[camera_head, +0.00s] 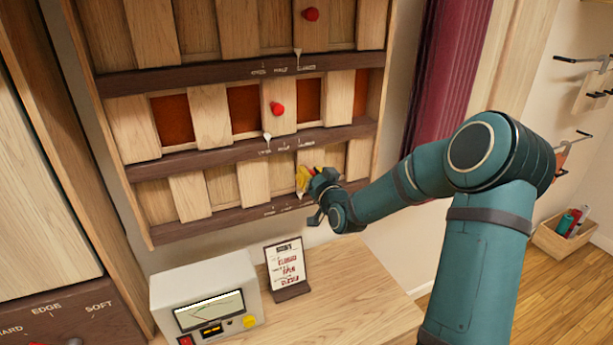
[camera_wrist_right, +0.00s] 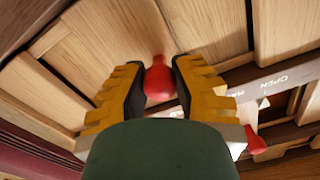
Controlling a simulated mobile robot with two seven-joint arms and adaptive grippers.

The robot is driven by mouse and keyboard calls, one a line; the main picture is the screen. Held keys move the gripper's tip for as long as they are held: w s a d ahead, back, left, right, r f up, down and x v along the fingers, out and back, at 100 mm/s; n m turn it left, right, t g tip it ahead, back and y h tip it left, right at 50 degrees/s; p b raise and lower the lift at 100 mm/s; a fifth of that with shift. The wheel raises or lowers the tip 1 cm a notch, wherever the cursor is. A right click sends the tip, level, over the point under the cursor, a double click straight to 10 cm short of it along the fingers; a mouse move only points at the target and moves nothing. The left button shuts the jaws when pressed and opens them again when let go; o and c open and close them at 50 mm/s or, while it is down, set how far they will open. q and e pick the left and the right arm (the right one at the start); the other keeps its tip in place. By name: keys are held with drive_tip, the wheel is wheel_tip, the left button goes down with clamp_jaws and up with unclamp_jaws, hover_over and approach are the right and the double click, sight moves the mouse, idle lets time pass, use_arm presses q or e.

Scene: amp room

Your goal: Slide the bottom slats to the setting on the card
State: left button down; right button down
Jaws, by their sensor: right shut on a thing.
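The bottom row of wooden slats (camera_head: 189,196) is the lowest of three rows on the wall panel. Pale wood fills its gaps. My right gripper (camera_head: 306,180) has yellow fingers and is shut on the bottom row's red knob; in the right wrist view the red knob (camera_wrist_right: 158,82) sits between the fingertips. The bottom row's white pointer (camera_head: 299,193) is partly hidden by the gripper and appears near the right end of its scale. The card (camera_head: 285,268) stands on the desk; its small red words seem to read closed, open, closed. My left gripper is out of view.
The middle row's red knob (camera_head: 277,108) sits above; its gaps show orange-brown. The top row's red knob (camera_head: 311,14) is higher, with wood-coloured gaps. A meter box (camera_head: 205,293) stands left of the card. The desk (camera_head: 345,300) is clear to the right. A maroon curtain (camera_head: 448,75) hangs behind my arm.

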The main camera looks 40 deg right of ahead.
drive_tip(key=c, duration=0.8)
unclamp_jaws()
drive_tip(key=shift+d+r, duration=0.2)
drive_tip(key=shift+d, duration=0.1)
drive_tip(key=shift+c, duration=0.2)
drive_tip(key=shift+o, duration=0.5)
drive_tip(key=shift+f, duration=0.1)
drive_tip(key=shift+s, duration=0.1)
drive_tip(key=shift+s+a, duration=0.15)
drive_tip(key=shift+s, duration=0.05)
drive_tip(key=v, duration=1.1)
drive_tip(key=shift+s, duration=0.3)
